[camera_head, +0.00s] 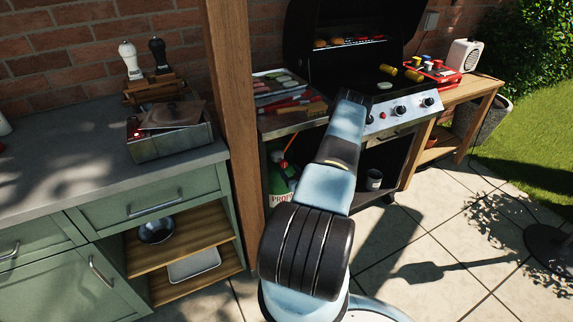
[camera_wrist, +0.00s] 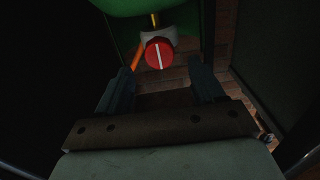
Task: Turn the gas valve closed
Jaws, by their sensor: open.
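The gas valve is a red round knob (camera_wrist: 160,54) with a white line across its face, seen in the wrist view just beyond my fingertips. The line runs close to upright in that view. In the head view the green bottle (camera_head: 281,187) stands under the grill's left side, partly hidden by my arm. My gripper (camera_wrist: 162,80) is open, its two fingers apart, with nothing between them. The knob is ahead of the gap, apart from the fingers.
The grill (camera_head: 385,112) stands above the bottle with its lid up. A wooden post (camera_head: 232,110) rises left of the bottle. A dark wall (camera_wrist: 278,60) is close on the right in the wrist view. A dark can (camera_head: 374,180) stands on the grill's lower shelf.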

